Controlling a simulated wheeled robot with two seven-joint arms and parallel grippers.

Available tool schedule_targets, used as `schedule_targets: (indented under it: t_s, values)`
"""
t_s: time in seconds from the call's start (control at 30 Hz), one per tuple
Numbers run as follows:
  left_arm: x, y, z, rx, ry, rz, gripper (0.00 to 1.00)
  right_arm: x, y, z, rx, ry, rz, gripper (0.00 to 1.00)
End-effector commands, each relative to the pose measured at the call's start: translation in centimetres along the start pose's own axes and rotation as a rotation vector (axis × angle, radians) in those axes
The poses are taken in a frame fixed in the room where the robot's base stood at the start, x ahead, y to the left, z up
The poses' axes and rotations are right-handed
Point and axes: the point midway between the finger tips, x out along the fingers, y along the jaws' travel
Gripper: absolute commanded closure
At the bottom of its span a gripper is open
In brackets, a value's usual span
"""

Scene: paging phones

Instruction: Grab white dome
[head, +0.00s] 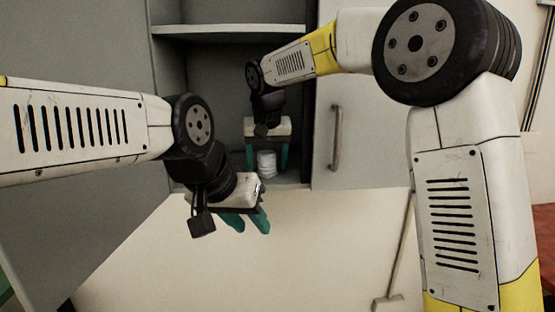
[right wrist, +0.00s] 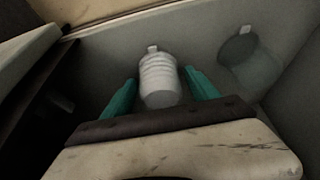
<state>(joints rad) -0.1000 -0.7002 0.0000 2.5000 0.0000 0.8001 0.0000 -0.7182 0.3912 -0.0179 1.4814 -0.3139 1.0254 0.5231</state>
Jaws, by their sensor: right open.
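The white dome (head: 267,164), a white ribbed, rounded piece, stands on the bottom board of the open cabinet. It also shows in the right wrist view (right wrist: 160,80), with a small pale tab at its top end. My right gripper (head: 267,157) reaches into the cabinet from above. Its teal fingers are open, one on each side of the white dome, with a narrow gap visible at both sides in the right wrist view (right wrist: 160,92). My left gripper (head: 247,222) is outside and below the cabinet opening, its teal fingers apart and empty.
The cabinet has a shelf (head: 225,30) above and a closed door with a handle (head: 336,138) at its right. A dim greenish rounded shape (right wrist: 250,62) lies right of the dome; I cannot tell whether it is an object or a reflection.

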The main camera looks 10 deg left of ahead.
Motion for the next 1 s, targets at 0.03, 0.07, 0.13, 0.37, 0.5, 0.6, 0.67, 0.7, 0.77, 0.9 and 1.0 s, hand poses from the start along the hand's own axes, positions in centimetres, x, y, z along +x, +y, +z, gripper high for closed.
schedule_targets:
  t_s: [0.03, 0.07, 0.13, 0.37, 0.5, 0.6, 0.67, 0.7, 0.77, 0.9, 1.0]
  values:
    - [0.0, 0.0, 0.0, 0.0, 0.0, 0.0, 0.64, 0.1, 0.0, 0.0, 0.0, 0.0, 0.0, 0.31]
    - [0.0, 0.0, 0.0, 0.0, 0.0, 0.0, 0.64, 0.1, 0.0, 0.0, 0.0, 0.0, 0.0, 0.31]
    - [0.0, 0.0, 0.0, 0.0, 0.0, 0.0, 0.64, 0.1, 0.0, 0.0, 0.0, 0.0, 0.0, 0.31]
    - [0.0, 0.0, 0.0, 0.0, 0.0, 0.0, 0.64, 0.1, 0.0, 0.0, 0.0, 0.0, 0.0, 0.61]
    - [0.0, 0.0, 0.0, 0.0, 0.0, 0.0, 0.64, 0.1, 0.0, 0.0, 0.0, 0.0, 0.0, 0.88]
    - [0.0, 0.0, 0.0, 0.0, 0.0, 0.0, 0.64, 0.1, 0.0, 0.0, 0.0, 0.0, 0.0, 0.93]
    - [0.0, 0.0, 0.0, 0.0, 0.0, 0.0, 0.64, 0.1, 0.0, 0.0, 0.0, 0.0, 0.0, 0.93]
    - [0.0, 0.0, 0.0, 0.0, 0.0, 0.0, 0.64, 0.1, 0.0, 0.0, 0.0, 0.0, 0.0, 0.93]
    - [0.0, 0.0, 0.0, 0.0, 0.0, 0.0, 0.64, 0.0, 0.0, 0.0, 0.0, 0.0, 0.0, 0.93]
    - [0.0, 0.0, 0.0, 0.0, 0.0, 0.0, 0.64, -0.4, 0.0, -0.2, 0.0, 0.001, -0.001, 0.93]
    - [0.0, 0.0, 0.0, 0.0, 0.0, 0.0, 0.64, -1.2, -0.1, -0.6, 0.001, 0.002, -0.001, 0.93]
